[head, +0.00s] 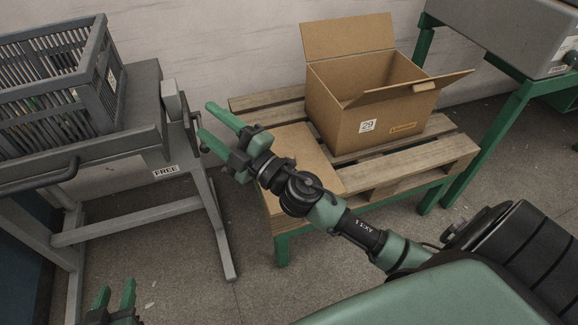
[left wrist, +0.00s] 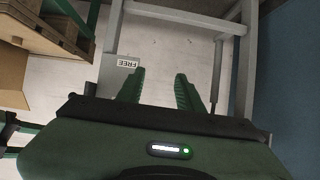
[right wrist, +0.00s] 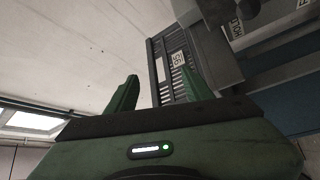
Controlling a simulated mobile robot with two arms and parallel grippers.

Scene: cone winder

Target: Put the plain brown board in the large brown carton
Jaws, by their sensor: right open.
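The large brown carton (head: 335,105) stands open on a wooden pallet, its flaps raised and folded outward. A flat plain brown board (head: 302,146) lies on the pallet's left part, beside the carton, partly hidden by my right arm. My right gripper (head: 208,121) is open and empty, held to the left of the board and clear of it. In the right wrist view, its fingers are apart with nothing between them. My left gripper (head: 116,288) is low at the bottom left, far from the board. In the left wrist view, its fingers (left wrist: 160,90) are apart and empty.
The pallet (head: 425,165) rests on a green stand. A grey slatted crate (head: 60,75) sits on a grey frame at left, with a FREE label (head: 166,171). A grey machine on green legs (head: 500,120) stands at right. The floor between frame and stand is open.

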